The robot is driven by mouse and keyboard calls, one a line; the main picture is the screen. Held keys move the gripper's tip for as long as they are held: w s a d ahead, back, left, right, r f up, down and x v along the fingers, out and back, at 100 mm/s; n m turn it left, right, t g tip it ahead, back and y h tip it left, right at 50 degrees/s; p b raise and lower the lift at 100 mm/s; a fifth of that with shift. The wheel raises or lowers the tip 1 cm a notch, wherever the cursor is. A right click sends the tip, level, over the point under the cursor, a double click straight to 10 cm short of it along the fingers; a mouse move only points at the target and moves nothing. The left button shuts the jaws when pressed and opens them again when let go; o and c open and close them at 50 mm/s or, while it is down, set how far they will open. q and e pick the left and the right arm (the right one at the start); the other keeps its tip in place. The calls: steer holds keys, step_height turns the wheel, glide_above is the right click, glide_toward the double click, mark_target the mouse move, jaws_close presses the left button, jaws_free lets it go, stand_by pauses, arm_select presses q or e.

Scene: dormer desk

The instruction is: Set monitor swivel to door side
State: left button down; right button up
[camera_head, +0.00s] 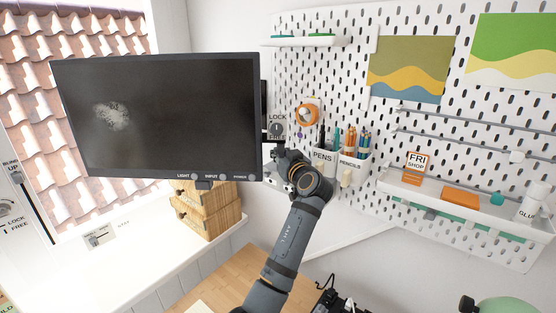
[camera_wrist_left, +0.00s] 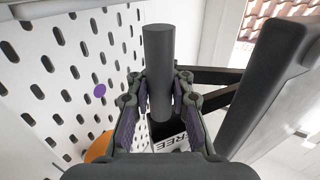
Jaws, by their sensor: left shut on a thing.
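The black monitor (camera_head: 155,115) faces my head camera, with a pale smudge on its screen. Its dark body also shows at the right of the left wrist view (camera_wrist_left: 265,90). A plate marked LOCK and FREE (camera_head: 277,119) is on the wall just right of the monitor. My left gripper (camera_head: 277,160) is beside the monitor's lower right corner, below that plate. In the left wrist view its fingers (camera_wrist_left: 162,95) are shut on a dark upright cylindrical post (camera_wrist_left: 158,50), one on each side. Dark arms run from behind the post toward the monitor. My right gripper is not seen.
A white pegboard (camera_head: 400,75) is close on the right, with pens and pencils cups (camera_head: 340,160) and a shelf (camera_head: 450,205). An orange round object (camera_head: 307,114) hangs near the gripper. Wooden drawers (camera_head: 205,210) stand under the monitor. The window is at left.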

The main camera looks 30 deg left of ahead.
arm_select(q)
steer(key=shift+f, duration=0.15)
steer(key=c, duration=1.6)
jaws_free()
steer(key=shift+w+d, duration=0.1)
steer(key=o, duration=0.4)
steer(key=shift+w+d, duration=0.1)
steer(key=shift+w, duration=0.05)
steer(key=shift+o, duration=0.2)
steer(key=shift+s+d, duration=0.1)
steer(key=shift+s, duration=0.15)
steer(key=v, duration=0.7)
steer(key=shift+d, duration=0.15)
